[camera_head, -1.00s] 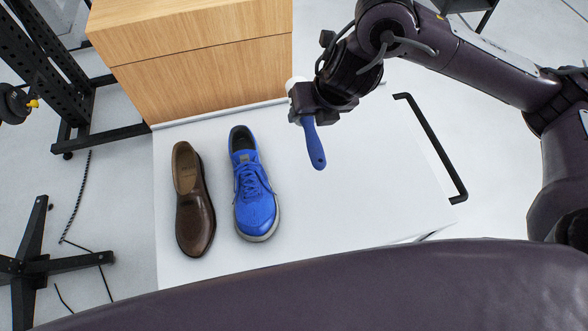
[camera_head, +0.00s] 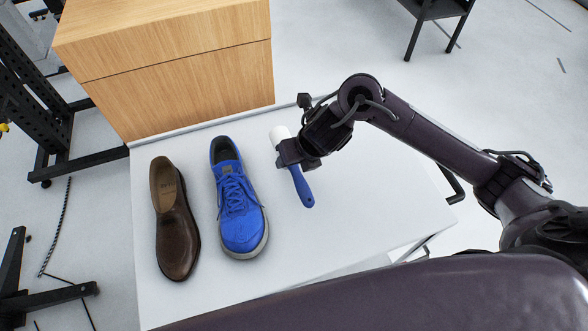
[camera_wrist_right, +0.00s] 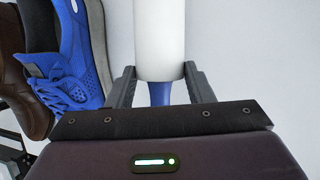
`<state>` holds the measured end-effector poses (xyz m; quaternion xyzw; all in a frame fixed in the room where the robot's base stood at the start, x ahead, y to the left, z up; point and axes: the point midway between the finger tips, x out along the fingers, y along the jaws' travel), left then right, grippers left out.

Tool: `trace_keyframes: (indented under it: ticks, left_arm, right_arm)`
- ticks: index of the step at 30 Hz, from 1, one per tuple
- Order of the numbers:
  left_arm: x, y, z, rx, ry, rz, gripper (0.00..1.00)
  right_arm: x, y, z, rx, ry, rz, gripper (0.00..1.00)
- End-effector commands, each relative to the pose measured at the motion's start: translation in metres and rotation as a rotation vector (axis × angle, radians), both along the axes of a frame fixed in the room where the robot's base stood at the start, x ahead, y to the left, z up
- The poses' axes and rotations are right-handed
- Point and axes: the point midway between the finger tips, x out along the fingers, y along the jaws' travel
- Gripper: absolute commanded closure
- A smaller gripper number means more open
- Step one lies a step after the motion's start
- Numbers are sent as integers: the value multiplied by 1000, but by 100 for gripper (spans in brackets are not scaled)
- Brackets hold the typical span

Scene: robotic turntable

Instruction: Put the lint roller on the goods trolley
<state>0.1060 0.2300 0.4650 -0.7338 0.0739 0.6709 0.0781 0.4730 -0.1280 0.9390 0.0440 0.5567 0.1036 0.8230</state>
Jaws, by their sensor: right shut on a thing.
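The lint roller (camera_head: 302,186) has a white roll and a blue handle. My right gripper (camera_head: 285,155) is shut on it near where the roll meets the handle, over the white trolley top. In the right wrist view the white roll (camera_wrist_right: 160,40) lies between the two fingers (camera_wrist_right: 158,85). I cannot tell whether the roller touches the surface below. The goods trolley (camera_head: 350,215) has a white flat top and a black handle (camera_head: 455,188) at its right end. My left gripper is not in view.
A brown shoe (camera_head: 175,225) and a blue sneaker (camera_head: 238,205) stand side by side on the left of the trolley top. A wooden box (camera_head: 170,75) is behind them. Black metal frames (camera_head: 50,140) stand at the left. The trolley top's right part is clear.

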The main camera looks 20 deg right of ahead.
Motion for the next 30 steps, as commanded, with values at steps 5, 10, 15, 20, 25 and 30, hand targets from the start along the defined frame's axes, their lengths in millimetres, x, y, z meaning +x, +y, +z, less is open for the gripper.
trace_keyframes:
  ticks: [5,10,15,20,25,30]
  left_arm:
    - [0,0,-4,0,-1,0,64]
    - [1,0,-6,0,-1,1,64]
    - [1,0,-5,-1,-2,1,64]
    - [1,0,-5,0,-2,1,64]
    - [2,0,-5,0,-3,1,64]
    - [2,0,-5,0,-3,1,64]
  right_arm:
    - [-1,-1,-27,-1,5,-3,71]
    - [-1,0,-43,0,1,-2,71]
    - [0,0,-43,-1,1,0,71]
    - [-1,0,-43,-1,2,0,37]
    - [0,0,-43,-1,1,0,31]
    - [-1,0,-41,-1,0,0,31]
